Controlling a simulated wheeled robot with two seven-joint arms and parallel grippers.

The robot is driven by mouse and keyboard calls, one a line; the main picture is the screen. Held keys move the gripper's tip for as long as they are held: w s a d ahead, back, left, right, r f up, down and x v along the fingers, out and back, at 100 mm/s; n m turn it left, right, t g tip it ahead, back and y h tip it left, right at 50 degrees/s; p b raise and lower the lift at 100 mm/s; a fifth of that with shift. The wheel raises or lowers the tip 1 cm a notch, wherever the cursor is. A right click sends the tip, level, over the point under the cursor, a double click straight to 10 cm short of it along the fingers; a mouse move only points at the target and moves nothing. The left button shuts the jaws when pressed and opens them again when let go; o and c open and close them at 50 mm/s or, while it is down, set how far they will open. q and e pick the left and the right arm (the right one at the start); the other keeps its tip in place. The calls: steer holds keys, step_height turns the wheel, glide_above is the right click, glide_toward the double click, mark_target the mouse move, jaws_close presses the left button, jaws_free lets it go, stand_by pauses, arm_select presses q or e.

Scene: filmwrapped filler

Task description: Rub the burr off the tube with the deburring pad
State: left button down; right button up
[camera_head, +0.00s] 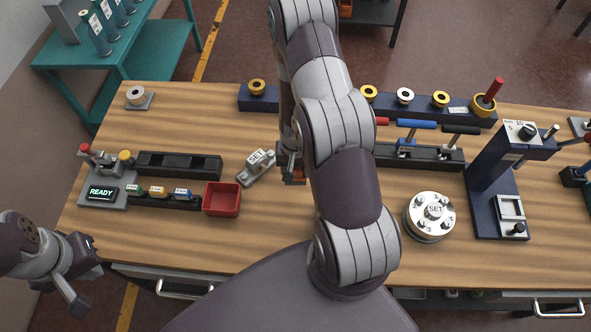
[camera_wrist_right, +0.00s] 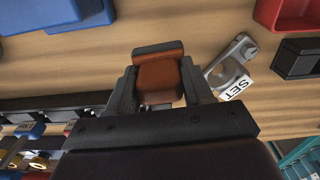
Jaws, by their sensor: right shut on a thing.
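My right gripper (camera_wrist_right: 160,88) is shut on an orange-brown block with a dark grey strip along one edge, which looks like the deburring pad (camera_wrist_right: 161,80). In the head view my right arm hides most of this gripper, and only a bit of orange-brown shows beside the arm. A grey metal holder with a SET label (camera_head: 256,167) lies just left of that gripper; it also shows in the right wrist view (camera_wrist_right: 217,76). I cannot make out the tube or its burr for certain. My left gripper (camera_head: 88,275) is open and empty, off the table's front left corner.
The front strip of table is clear.

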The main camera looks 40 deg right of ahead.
steer(key=shift+r, duration=0.7)
arm_select(q)
steer(key=shift+r, duration=0.6)
arm_select(e)
steer(key=shift+f, duration=0.1)
steer(key=shift+o, duration=1)
steer(key=shift+w, duration=0.1)
steer(key=shift+c, duration=0.4)
steer(key=shift+a, duration=0.15)
